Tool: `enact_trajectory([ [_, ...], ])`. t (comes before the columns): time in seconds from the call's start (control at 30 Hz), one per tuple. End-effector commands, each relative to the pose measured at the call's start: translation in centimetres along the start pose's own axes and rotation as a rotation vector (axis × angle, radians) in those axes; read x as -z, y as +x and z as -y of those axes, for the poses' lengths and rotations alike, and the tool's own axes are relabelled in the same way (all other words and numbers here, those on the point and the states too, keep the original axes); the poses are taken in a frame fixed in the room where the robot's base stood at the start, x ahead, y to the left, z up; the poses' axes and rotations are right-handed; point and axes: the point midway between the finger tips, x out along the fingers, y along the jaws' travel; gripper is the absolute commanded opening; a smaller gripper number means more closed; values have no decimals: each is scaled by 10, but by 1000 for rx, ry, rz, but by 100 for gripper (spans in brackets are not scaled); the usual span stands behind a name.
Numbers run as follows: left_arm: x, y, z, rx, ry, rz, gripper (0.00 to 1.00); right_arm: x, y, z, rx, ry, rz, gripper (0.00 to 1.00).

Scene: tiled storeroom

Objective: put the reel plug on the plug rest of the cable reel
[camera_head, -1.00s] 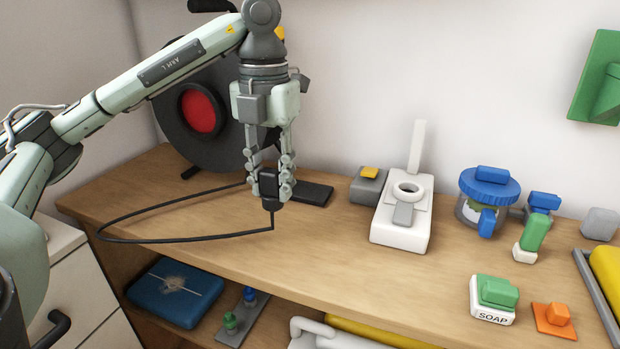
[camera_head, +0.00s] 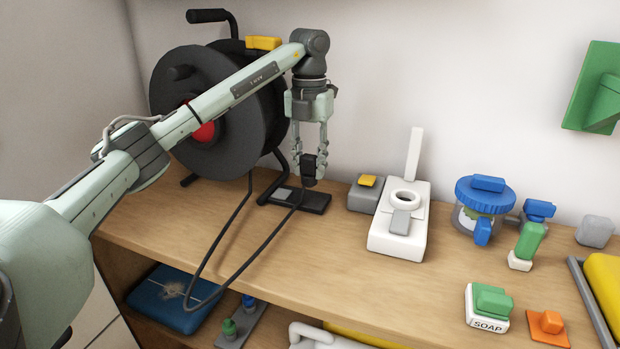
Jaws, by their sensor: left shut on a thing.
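The cable reel (camera_head: 228,135) is a large black drum on a tube stand at the back left of the bench, with a red hub partly hidden by my left arm. My left gripper (camera_head: 309,168) points down and is shut on the black reel plug (camera_head: 308,172). The plug is upright over the plug rest (camera_head: 315,203), a flat black plate with a grey patch, at the foot of the reel. I cannot tell whether the plug touches the plate. The black cable (camera_head: 232,264) runs from the plug down past the bench's front edge and up to the reel. My right gripper is not in view.
Right of the rest stand a grey block with a yellow top (camera_head: 364,190) and a white device with a ring (camera_head: 398,230). A blue-lidded jar (camera_head: 484,202) and small blocks are farther right.

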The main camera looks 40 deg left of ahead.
Motion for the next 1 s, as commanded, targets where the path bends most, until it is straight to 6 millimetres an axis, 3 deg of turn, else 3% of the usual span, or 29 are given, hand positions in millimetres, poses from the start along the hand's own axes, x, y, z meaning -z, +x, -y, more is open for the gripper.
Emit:
enact_trajectory([
  [0.23,1,32,-1,-2,0,-4,1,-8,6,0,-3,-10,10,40],
  [0.37,-3,37,0,0,-1,-1,1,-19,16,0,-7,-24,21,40],
  [0.7,-4,42,0,0,-1,0,1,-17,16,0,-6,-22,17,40],
  [0.73,-4,42,0,0,-1,0,31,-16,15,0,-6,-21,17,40],
  [0.9,-4,42,0,0,-1,0,50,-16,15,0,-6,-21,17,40],
  [1.0,-4,41,0,0,-1,0,50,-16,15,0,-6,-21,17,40],
])
